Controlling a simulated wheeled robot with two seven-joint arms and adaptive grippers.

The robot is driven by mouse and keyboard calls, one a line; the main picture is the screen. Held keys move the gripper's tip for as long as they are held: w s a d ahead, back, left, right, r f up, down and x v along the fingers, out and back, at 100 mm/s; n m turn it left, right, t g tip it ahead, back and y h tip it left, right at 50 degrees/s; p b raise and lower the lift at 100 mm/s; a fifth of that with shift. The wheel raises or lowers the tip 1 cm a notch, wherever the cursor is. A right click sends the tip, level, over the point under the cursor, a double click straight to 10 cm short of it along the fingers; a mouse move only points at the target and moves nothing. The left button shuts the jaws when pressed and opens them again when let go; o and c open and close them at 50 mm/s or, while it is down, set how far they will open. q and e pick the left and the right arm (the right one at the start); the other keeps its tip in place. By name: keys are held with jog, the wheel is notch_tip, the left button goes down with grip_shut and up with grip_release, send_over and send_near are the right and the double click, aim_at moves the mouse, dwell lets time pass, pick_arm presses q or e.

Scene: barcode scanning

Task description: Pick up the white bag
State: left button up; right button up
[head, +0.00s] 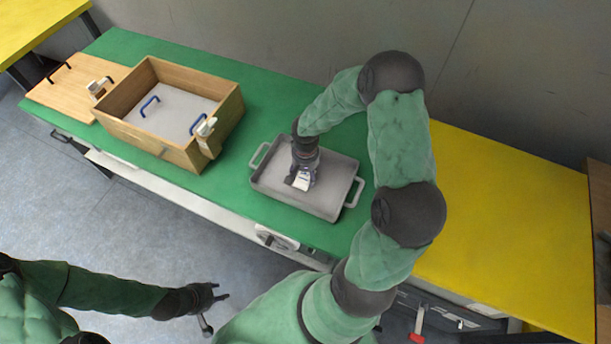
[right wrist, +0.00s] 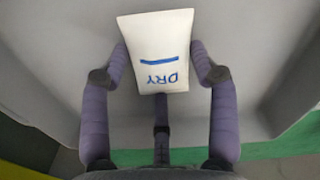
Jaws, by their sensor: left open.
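The white bag (head: 301,182) is at the grey tray (head: 270,192), under my right gripper (head: 303,178). In the right wrist view the bag (right wrist: 157,40) shows blue "DRY" lettering and a blue stripe. The fingers of my right gripper (right wrist: 158,62) stand on both sides of the bag, close to its edges. I cannot tell whether they press on it, or whether the bag is clear of the tray floor. My left gripper (head: 218,296) is open and empty, low over the floor in front of the table.
A wooden box (head: 178,151) with blue handles inside stands left of the tray on the green table (head: 130,44). A wooden board (head: 72,88) with dark handles lies at the far left. A yellow table (head: 510,210) adjoins on the right. Green surface between box and tray is clear.

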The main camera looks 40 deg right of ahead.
aim_at(306, 174)
jog(key=shift+c, duration=0.2)
jog(key=shift+r+p, duration=0.3)
jog(key=shift+r, duration=0.3)
notch_tip(306, 174, up, 2)
jog(key=shift+r+p, duration=0.25)
jog(key=shift+p, duration=0.4)
jog(key=w+a+r+p, duration=0.3)
jog(key=a+r, duration=0.6)
jog(key=a, duration=0.4)
jog(key=shift+a+r, duration=0.15)
jog(key=shift+a, duration=0.25)
